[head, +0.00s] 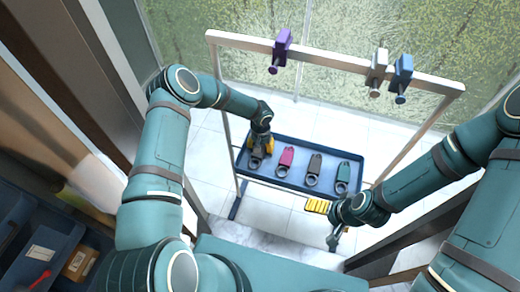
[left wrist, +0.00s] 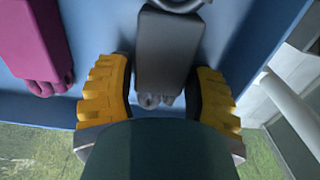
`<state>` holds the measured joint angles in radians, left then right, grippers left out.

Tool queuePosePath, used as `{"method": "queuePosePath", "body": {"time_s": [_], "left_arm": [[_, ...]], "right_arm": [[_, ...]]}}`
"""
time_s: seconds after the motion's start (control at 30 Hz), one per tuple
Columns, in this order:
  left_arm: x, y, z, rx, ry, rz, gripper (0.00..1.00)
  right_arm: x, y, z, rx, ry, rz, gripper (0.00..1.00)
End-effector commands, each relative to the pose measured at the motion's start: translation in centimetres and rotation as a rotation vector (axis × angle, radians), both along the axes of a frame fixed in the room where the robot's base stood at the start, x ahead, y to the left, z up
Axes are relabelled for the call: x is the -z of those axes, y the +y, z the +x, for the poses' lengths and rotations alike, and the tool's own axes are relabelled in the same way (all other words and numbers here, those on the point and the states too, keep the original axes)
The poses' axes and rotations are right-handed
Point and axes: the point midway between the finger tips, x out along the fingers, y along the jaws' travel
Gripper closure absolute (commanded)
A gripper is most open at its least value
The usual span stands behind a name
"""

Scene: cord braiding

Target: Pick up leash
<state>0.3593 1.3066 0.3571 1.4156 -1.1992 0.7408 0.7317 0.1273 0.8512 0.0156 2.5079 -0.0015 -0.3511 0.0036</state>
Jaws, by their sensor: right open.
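Several leashes with flat handles and rings lie in a blue tray (head: 325,150). A grey leash (head: 256,162) is at the tray's left end, with a magenta leash (head: 285,158), a dark grey leash (head: 314,165) and a teal leash (head: 342,174) to its right. My left gripper (head: 261,147) is down over the grey leash. In the left wrist view its yellow fingers (left wrist: 160,95) are apart on either side of the grey handle (left wrist: 168,50), with no clear grip. The magenta handle (left wrist: 35,40) shows beside it. My right gripper (head: 318,206) is open near the tray's front right edge.
A pale metal frame (head: 340,62) stands around the tray. A purple clamp (head: 280,50), a grey clamp (head: 377,70) and a blue clamp (head: 402,78) sit on its top bar. Blue bins (head: 40,250) stand at lower left.

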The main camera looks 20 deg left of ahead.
Motion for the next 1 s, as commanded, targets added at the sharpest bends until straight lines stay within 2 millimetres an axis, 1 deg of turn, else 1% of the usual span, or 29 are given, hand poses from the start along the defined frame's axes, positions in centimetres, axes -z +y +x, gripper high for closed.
{"method": "queuePosePath", "body": {"time_s": [0.03,0.07,0.1,0.13,0.4,0.53,0.67,0.8,0.9,1.0], "left_arm": [[0.0,0.0,0.0,0.0,0.0,0.0,0.69],[0.0,0.0,0.0,0.0,0.0,0.0,0.8],[0.0,0.0,0.0,0.0,0.0,0.0,0.94],[0.0,0.0,0.0,0.0,0.0,0.0,0.95],[0.0,0.0,0.0,0.001,0.0,0.0,0.95],[-0.8,0.0,0.1,0.002,-0.001,0.001,0.95],[-3.0,0.0,0.1,0.003,-0.003,0.001,0.95],[-5.8,0.0,0.1,0.001,-0.003,0.002,0.95],[-7.6,0.0,0.1,0.002,-0.002,0.001,0.95],[-8.9,0.0,0.0,0.002,-0.001,0.0,0.95]], "right_arm": [[0.0,0.0,0.0,0.0,0.0,0.0,0.01],[0.0,0.0,0.0,0.0,0.0,0.0,0.01],[0.0,0.0,0.0,0.0,0.0,0.0,0.01],[0.0,0.0,0.0,0.0,0.0,0.0,0.01],[0.0,0.0,0.0,0.0,0.0,0.0,0.01],[-0.2,0.0,0.0,0.0,0.001,0.0,0.01],[-0.6,0.0,-0.1,-0.001,0.002,0.0,0.01],[-1.1,0.0,-0.2,-0.001,0.005,0.001,0.01],[-1.4,0.0,-0.2,-0.001,0.006,0.001,0.01],[-1.5,0.0,-0.3,-0.002,0.007,0.001,0.01]]}}
